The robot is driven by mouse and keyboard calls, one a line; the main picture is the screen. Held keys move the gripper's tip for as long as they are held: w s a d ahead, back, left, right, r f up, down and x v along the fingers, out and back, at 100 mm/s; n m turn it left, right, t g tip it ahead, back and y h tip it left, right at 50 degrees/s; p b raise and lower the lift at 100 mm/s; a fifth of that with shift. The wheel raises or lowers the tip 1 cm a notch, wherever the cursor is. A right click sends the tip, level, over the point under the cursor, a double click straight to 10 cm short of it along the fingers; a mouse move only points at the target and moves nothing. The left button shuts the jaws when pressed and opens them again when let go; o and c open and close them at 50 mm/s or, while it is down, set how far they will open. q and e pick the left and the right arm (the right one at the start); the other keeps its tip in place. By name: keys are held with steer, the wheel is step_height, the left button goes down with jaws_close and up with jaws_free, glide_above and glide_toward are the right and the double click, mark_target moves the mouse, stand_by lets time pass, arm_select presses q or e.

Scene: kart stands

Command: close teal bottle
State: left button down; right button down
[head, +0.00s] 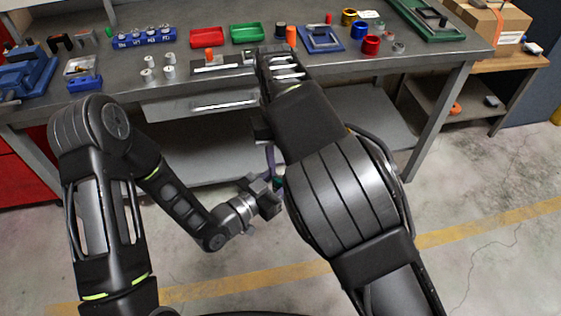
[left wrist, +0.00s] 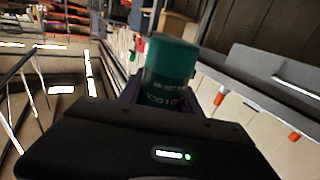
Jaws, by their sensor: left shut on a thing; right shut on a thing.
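The teal bottle (left wrist: 170,78) stands out between the dark fingers of my left gripper (left wrist: 163,98) in the left wrist view, with pale print on its side. My left gripper (head: 269,184) is shut on it, low in front of the bench in the head view. There only a sliver of teal (head: 279,182) shows beside my right arm. I cannot tell whether a cap sits on the bottle. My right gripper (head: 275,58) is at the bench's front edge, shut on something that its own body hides.
An open drawer (head: 200,106) juts out below. Floor in front is clear.

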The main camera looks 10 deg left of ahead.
steer(key=c, duration=1.1)
jaws_free()
steer(key=shift+c, duration=0.4)
